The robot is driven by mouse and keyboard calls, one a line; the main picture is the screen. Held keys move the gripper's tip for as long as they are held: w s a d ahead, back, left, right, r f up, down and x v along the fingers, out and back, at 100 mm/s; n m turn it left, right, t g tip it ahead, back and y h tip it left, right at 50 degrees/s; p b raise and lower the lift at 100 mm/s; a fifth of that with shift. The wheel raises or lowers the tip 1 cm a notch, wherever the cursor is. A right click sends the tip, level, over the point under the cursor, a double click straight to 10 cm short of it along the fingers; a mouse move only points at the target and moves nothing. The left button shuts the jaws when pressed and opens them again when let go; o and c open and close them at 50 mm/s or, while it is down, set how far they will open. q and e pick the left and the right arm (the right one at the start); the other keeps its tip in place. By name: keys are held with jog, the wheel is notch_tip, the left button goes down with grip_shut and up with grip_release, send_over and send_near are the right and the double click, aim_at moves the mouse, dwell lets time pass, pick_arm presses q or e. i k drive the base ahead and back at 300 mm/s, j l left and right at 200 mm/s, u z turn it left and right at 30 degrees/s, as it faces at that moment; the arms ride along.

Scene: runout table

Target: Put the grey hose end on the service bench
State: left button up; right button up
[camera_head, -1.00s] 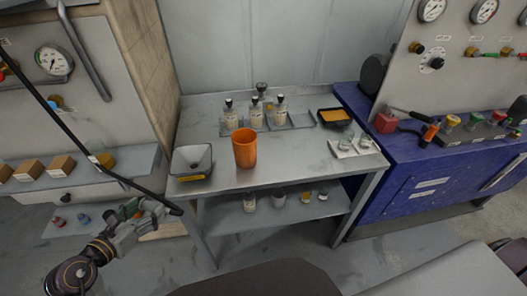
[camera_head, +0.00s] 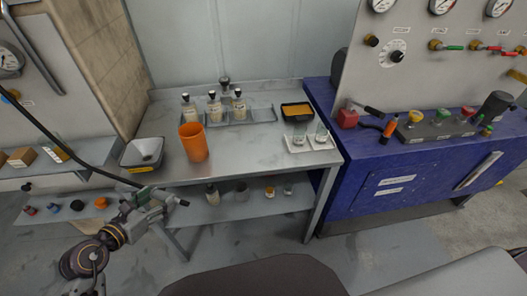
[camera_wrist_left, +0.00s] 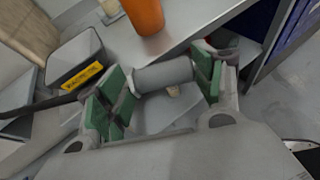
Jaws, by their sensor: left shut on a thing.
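My left gripper (camera_head: 152,198) is shut on the grey hose end (camera_wrist_left: 165,75), a smooth grey cylinder lying crosswise between the green finger pads in the left wrist view. A black hose (camera_head: 62,142) runs down to the gripper from the upper left in the head view. The gripper is in front of the near left corner of a grey steel table (camera_head: 240,165). A blue bench (camera_head: 350,190) with valves stands to its right. I cannot tell from the pictures which is the service bench. My right gripper is not in view.
An orange cup (camera_head: 194,143) and a grey funnel-like tray (camera_head: 143,153) stand near the table's front left. Bottles (camera_head: 213,107) stand in trays behind. A black tray (camera_head: 297,110) and small glasses (camera_head: 300,138) are at right. The table's middle front is bare.

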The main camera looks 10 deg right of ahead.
aim_at(242, 162)
jog(key=k+l, duration=0.1)
jog(key=l, duration=0.25)
jog(key=k+l, duration=0.1)
jog(key=l, duration=0.25)
jog(key=k+l, duration=0.1)
jog(key=l, duration=0.25)
jog(key=k+l, duration=0.1)
jog(key=l, duration=0.25)
jog(key=z, duration=0.05)
